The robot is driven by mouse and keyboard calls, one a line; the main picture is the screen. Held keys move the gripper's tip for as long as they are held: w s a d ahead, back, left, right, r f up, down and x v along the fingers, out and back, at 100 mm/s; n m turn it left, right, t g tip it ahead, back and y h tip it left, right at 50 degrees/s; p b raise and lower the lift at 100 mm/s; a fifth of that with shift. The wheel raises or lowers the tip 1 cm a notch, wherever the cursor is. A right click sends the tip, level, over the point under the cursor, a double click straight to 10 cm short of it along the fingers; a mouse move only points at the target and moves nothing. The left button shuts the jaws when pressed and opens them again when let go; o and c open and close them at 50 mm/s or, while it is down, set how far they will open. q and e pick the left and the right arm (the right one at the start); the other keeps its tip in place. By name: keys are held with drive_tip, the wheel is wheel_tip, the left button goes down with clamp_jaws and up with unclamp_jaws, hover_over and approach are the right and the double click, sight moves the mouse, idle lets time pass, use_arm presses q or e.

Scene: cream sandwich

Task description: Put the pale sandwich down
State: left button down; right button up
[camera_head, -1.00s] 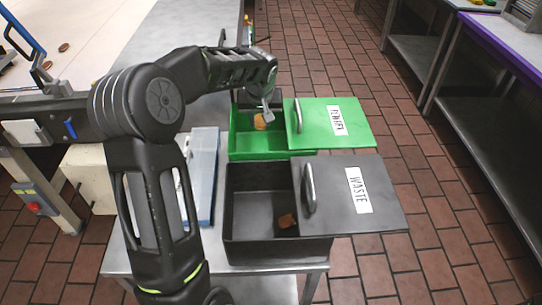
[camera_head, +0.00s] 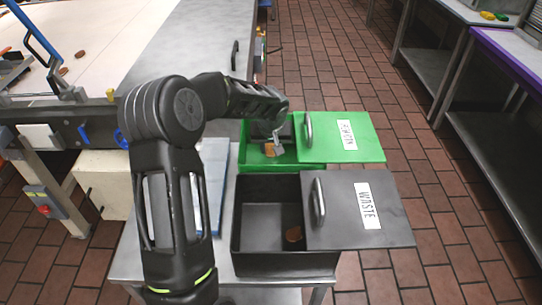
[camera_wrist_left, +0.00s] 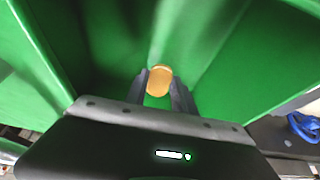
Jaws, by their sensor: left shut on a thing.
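The pale sandwich (camera_wrist_left: 159,80), a tan round piece, is between the two fingers of my left gripper (camera_wrist_left: 160,92) in the left wrist view. The gripper is shut on it, and green bin walls surround it. In the head view my left gripper (camera_head: 277,140) reaches down into the open part of the green bin (camera_head: 340,160), with the sandwich (camera_head: 270,153) low inside. I cannot tell whether the sandwich touches the bin floor. My right gripper is not in view.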

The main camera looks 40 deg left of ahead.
sight(271, 153)
use_arm(q)
wheel_tip(271, 153, down, 4)
drive_tip(key=shift+r, duration=0.2)
drive_tip(key=shift+f, duration=0.1)
drive_tip(key=shift+f, duration=0.2)
drive_tip(key=c, duration=1.1)
unclamp_jaws()
drive_tip(key=shift+r, duration=0.1)
drive_tip(key=shift+o, duration=0.2)
drive_tip(key=shift+r, duration=0.1)
drive_tip(key=shift+r+p, duration=0.15)
drive_tip(key=shift+p, duration=0.2)
drive_tip(key=shift+s+d+r, duration=0.1)
drive_tip(key=shift+r, duration=0.25)
drive_tip(key=b+v, duration=0.1)
drive_tip(key=v, duration=1)
drive_tip(key=shift+b, duration=0.3)
